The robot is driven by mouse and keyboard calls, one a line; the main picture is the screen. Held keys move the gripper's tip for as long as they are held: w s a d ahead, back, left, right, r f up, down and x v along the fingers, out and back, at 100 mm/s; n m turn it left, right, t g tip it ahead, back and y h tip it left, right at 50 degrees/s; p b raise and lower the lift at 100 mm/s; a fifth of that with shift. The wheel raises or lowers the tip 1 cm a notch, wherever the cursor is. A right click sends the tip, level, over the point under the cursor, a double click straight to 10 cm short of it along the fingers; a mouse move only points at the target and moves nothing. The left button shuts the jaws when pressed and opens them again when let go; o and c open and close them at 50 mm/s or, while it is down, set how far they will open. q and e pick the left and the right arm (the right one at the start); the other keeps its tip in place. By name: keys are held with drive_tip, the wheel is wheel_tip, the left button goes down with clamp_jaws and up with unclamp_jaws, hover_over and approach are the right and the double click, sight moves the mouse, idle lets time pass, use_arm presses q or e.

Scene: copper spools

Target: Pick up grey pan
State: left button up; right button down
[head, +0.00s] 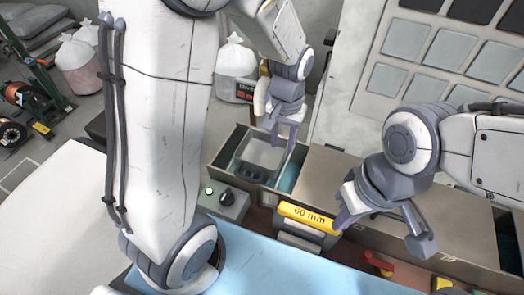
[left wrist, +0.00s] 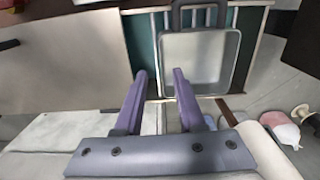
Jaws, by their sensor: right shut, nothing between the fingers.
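The grey pan (head: 262,153) is a shallow square tray in an open drawer at the centre of the head view. In the left wrist view the pan (left wrist: 205,62) is at upper right, its dark handle at the top edge. My left gripper (head: 283,138) is over the pan, partly covering its right side. In the left wrist view its fingers (left wrist: 159,72) are apart and empty, seen on either side of the pan's left wall; contact cannot be told.
The open drawer (head: 222,165) has a teal compartment beside the pan. A yellow "60 mm" label (head: 308,216) and a black knob box (head: 226,202) are near the light-blue surface (head: 270,265). A white bag (head: 236,58) stands behind. A panelled board (head: 420,60) rises at right.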

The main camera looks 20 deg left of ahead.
sight(281, 160)
use_arm(q)
wheel_tip(281, 160, down, 3)
drive_tip(key=shift+f, duration=0.1)
drive_tip(key=shift+f+p, duration=0.5)
drive_tip(key=shift+p, duration=0.05)
wheel_tip(281, 160, down, 4)
drive_tip(key=shift+w+a+f+p, duration=0.1)
drive_tip(key=shift+w+p, duration=0.05)
drive_tip(key=shift+p, duration=0.4)
clamp_jaws()
idle(0.7)
